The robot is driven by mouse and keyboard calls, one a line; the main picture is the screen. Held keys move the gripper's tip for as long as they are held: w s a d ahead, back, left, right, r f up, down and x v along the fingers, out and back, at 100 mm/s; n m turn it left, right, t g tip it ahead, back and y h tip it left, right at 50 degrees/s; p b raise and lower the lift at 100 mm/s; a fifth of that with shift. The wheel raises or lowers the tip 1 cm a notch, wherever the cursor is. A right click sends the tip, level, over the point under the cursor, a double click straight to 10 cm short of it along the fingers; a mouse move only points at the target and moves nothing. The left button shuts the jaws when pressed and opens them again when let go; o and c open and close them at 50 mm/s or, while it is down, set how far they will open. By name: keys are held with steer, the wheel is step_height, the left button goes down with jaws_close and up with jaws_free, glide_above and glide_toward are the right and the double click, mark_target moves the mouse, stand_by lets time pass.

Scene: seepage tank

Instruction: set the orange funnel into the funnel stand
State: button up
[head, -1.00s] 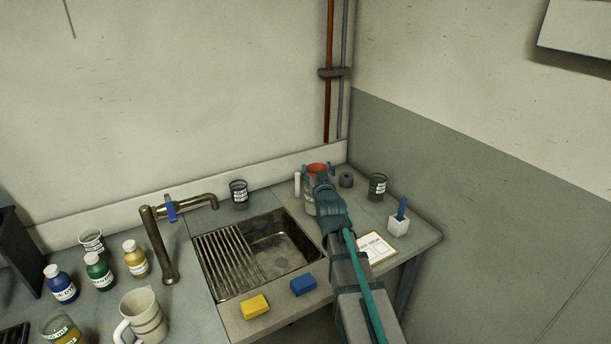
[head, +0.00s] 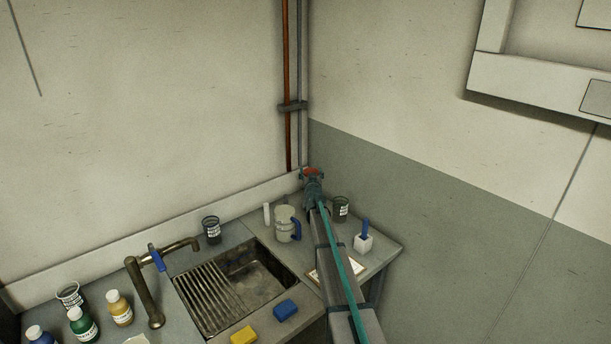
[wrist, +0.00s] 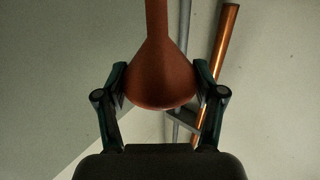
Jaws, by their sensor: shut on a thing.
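The orange funnel (head: 313,171) is held in the air at the back corner of the bench, in front of the wall. In the wrist view the funnel (wrist: 160,72) sits between my two fingers, its wide end toward the palm and its stem pointing to the top of the picture. My gripper (head: 312,178) is shut on it; both fingers (wrist: 160,82) press the sides of the cone. I cannot make out the funnel stand; my arm covers part of the bench below the funnel.
A clear jug with a blue handle (head: 285,224) and a white cylinder (head: 267,213) stand left of my arm. A dark labelled beaker (head: 341,208) and a white holder with a blue tool (head: 363,242) stand right. A clipboard (head: 326,272) lies partly under my arm. Pipes (head: 288,80) run up the wall.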

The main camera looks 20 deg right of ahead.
steer(key=shift+d+f, duration=0.15)
steer(key=shift+d, duration=0.05)
steer(key=shift+f, duration=0.1)
steer(key=shift+f+b, duration=2.4)
steer(key=shift+f, duration=0.4)
steer(key=shift+f+b, duration=1.1)
steer(key=shift+f, duration=0.25)
steer(key=shift+r, duration=0.25)
steer(key=shift+r+p, duration=0.8)
steer(key=shift+f+b, duration=0.75)
steer(key=shift+f, duration=0.15)
stand_by(0.5)
steer(key=shift+r+p, duration=0.65)
steer(key=shift+r, duration=0.25)
